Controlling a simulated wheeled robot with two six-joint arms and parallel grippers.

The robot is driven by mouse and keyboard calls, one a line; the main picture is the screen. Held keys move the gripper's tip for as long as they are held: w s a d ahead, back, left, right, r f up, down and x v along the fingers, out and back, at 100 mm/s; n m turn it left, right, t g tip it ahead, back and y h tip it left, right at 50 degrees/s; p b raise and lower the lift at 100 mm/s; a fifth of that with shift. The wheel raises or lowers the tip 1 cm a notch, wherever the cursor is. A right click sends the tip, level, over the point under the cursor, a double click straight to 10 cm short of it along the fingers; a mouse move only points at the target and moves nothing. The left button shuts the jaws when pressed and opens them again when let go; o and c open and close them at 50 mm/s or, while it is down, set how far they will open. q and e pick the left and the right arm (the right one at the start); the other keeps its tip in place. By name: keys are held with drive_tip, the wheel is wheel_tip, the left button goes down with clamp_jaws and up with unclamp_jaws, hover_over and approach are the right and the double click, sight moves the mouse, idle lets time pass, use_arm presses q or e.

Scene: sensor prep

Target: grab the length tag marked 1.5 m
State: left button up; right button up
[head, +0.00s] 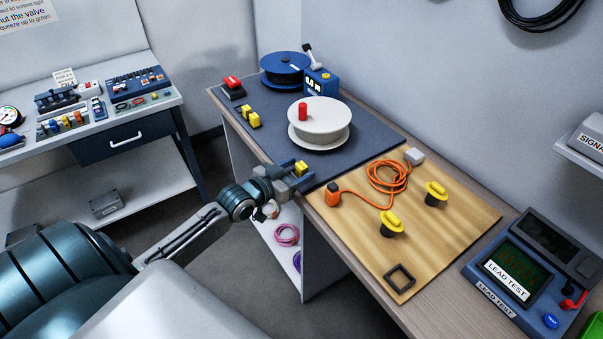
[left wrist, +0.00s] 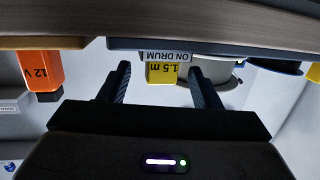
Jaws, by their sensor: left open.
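The yellow length tag marked 1.5 m (head: 301,167) stands at the front corner of the dark mat. In the left wrist view, which is upside down, the yellow tag (left wrist: 162,74) shows its "1.5 m" print, with a white strip reading "ON DRUM" by it. My left gripper (head: 296,174) is open at the tag. In the left wrist view, the fingers of my left gripper (left wrist: 161,82) are on either side of the tag, with gaps visible. Whether the tag is fully between the fingertips in depth is hard to tell. My right gripper is out of view.
Two other yellow tags (head: 249,116) stand farther back on the dark mat (head: 265,143). A white drum (head: 320,130) is behind the tag. An orange 12 V connector (head: 333,194) with an orange cable is close to the right. A wooden board (head: 440,235) carries two yellow-topped plugs (head: 391,221).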

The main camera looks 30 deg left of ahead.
use_arm(q)
drive_tip(key=shift+x, duration=1.1)
drive_tip(key=c, duration=1.1)
drive_tip(key=shift+r, duration=0.1)
